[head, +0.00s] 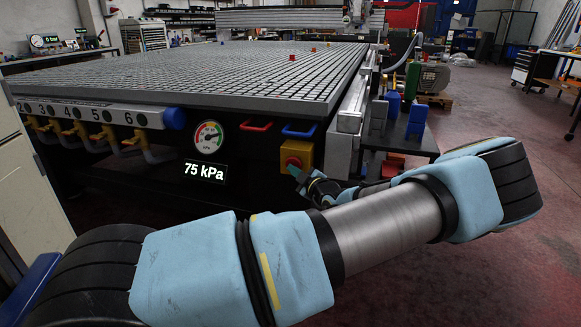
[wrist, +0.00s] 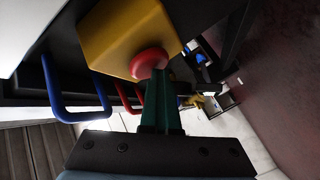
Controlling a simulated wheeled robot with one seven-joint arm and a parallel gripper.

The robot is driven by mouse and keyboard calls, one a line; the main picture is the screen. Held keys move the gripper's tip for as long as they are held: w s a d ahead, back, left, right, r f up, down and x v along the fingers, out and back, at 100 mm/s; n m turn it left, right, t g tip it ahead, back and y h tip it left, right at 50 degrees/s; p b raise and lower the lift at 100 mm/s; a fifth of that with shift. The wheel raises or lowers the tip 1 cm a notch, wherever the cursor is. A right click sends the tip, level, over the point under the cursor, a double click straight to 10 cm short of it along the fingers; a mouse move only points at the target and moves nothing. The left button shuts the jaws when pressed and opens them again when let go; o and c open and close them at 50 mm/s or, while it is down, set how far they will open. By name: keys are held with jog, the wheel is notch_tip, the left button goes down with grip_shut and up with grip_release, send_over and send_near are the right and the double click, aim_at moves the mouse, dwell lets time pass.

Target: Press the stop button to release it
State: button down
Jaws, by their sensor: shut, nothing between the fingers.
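The stop button is a red round knob (head: 293,163) on a yellow box (head: 304,150) at the front right corner of the grid table. In the wrist view the red button (wrist: 149,62) sits on the yellow box (wrist: 125,38) at the upper middle. My gripper (head: 294,170) has green fingertips and is right in front of the button. In the wrist view my gripper (wrist: 158,75) is shut and empty, with its tips at the button's lower edge. They look to be touching it or very close; I cannot tell which.
A gauge (head: 208,137) sits above a display (head: 205,172) reading 75 kPa. The grid table (head: 200,75) fills the back. A side shelf (head: 405,145) stands to the right.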

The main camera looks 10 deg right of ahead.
jog(key=shift+s+a+p, duration=0.35)
jog(key=shift+s+p, duration=0.5)
jog(key=shift+s+a+p, duration=0.35)
jog(key=shift+s+p, duration=0.45)
jog(key=shift+p, duration=0.05)
jog(key=shift+s+a+p, duration=0.35)
jog(key=shift+s+p, duration=0.5)
jog(key=shift+a, duration=0.1)
